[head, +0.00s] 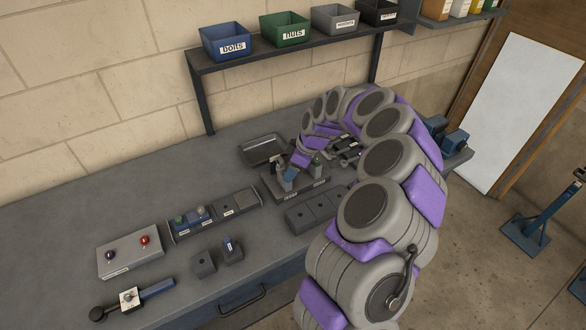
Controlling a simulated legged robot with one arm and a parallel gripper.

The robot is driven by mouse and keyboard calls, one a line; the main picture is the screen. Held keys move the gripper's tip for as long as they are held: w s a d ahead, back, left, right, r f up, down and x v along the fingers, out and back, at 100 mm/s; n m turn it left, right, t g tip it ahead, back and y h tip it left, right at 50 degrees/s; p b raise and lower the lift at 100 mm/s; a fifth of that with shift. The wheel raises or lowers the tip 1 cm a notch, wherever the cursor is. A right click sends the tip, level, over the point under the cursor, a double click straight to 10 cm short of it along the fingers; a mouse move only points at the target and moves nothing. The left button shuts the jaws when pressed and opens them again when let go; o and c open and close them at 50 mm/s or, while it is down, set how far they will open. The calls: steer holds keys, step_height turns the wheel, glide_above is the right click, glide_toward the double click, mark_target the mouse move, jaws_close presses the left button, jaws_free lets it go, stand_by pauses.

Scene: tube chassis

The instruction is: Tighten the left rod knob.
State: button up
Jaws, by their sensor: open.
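A dark fixture block (300,195) with a pale label stands on the grey bench, with several small upright parts on it. A greenish upright part (316,168) is on its right and a grey one (279,167) on its left. I cannot tell which small part is the left rod knob. My gripper (290,176) is at the end of my curled purple and grey arm, low over the left part of the fixture. Its jaws are open. They are small here, and I cannot tell whether they touch anything. The arm's end hides part of the fixture.
A grey box (130,258) with a dark and a red knob stands at left, near a tool with a blue handle (157,288). A slotted tray (214,214), small dark blocks (203,265) and a shallow tray (263,150) surround the fixture. Bins (227,41) line the shelf.

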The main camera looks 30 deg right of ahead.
steer(key=shift+a, duration=0.4)
steer(key=shift+c, duration=0.2)
steer(key=shift+a, duration=0.5)
steer(key=c, duration=0.3)
steer(key=shift+w+d, duration=0.1)
steer(key=shift+d, duration=0.1)
steer(key=c, duration=0.3)
steer(key=shift+d, duration=0.35)
jaws_close()
steer(key=shift+a, duration=0.1)
